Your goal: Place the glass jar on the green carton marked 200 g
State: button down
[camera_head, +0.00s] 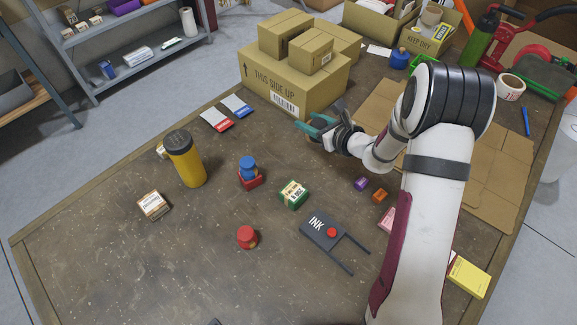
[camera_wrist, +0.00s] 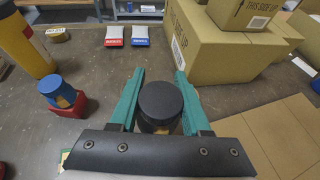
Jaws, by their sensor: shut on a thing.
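My gripper (camera_head: 325,130) has teal fingers and is over the table near the large cardboard box. In the wrist view my gripper (camera_wrist: 160,100) is shut on a jar with a round dark lid (camera_wrist: 160,98). The jar's body is mostly hidden below the lid; a little amber shows under it. The green carton (camera_head: 293,194), with a pale printed label on top, stands on the table, below and left of my gripper in the head view. Nothing rests on it. The jar is apart from it.
A blue-capped jar (camera_head: 248,165) stands on a red carton (camera_head: 250,182) left of the green one. The large cardboard box (camera_head: 295,82) is behind.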

jog(key=s+d+r, duration=0.2)
jog(key=s, duration=0.5)
jog(key=s+d+r, duration=0.1)
jog(key=s+d, duration=0.1)
jog(key=s, duration=0.5)
send_over(288, 184)
jog(key=shift+y, duration=0.3)
notch_tip(288, 184, down, 6)
jog(key=shift+f, duration=0.15)
jog(key=f, duration=0.4)
jog(key=shift+w+a+f, duration=0.15)
jog(key=shift+a+f, duration=0.1)
jog(key=shift+c, duration=1.8)
grip_release()
jog(key=shift+f, duration=0.1)
